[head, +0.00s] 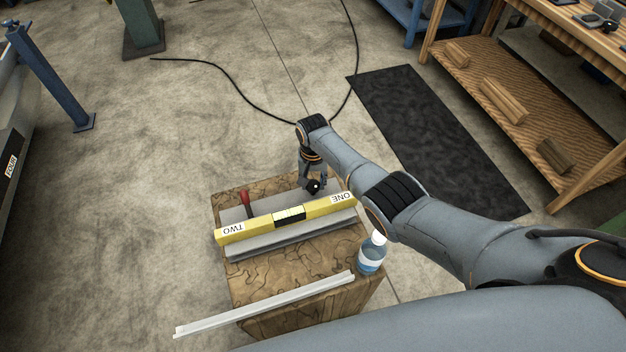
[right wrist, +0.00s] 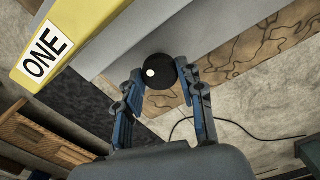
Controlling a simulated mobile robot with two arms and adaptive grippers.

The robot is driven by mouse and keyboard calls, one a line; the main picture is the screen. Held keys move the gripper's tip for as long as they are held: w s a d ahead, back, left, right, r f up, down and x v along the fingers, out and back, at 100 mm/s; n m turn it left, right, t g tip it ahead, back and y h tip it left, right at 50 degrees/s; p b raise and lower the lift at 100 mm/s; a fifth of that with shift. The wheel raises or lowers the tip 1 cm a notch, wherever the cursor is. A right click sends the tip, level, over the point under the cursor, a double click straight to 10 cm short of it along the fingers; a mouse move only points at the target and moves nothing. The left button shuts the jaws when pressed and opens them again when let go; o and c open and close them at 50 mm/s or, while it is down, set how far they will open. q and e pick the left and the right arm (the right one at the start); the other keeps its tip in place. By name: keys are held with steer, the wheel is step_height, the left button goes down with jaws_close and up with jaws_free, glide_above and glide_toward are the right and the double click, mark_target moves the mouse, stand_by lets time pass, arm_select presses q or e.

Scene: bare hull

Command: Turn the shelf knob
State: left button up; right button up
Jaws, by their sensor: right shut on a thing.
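A grey shelf (head: 262,241) with a yellow bar (head: 259,220) marked ONE and TWO lies on a wooden box (head: 268,272). A round black knob (head: 314,187) with a white dot is at the shelf's far right, near the ONE end. The knob (right wrist: 160,73) shows clearly in the right wrist view. My right gripper (head: 311,184) reaches down to it from above. In the right wrist view, its two fingers (right wrist: 159,71) are shut on the knob, one on each side. My left gripper is not in view.
A red handle (head: 245,199) stands up at the far left of the shelf. A water bottle (head: 371,253) and a pale strip (head: 265,304) are on the near side of the box. A workbench (head: 530,95) stands at right, beyond a black mat (head: 432,135).

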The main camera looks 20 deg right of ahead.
mark_target(313, 184)
steer(key=shift+n, duration=1.7)
steer(key=o, duration=1.2)
steer(key=shift+w+r, duration=0.1)
steer(key=shift+r, duration=0.5)
step_height(313, 184, up, 11)
steer(key=shift+f, duration=0.1)
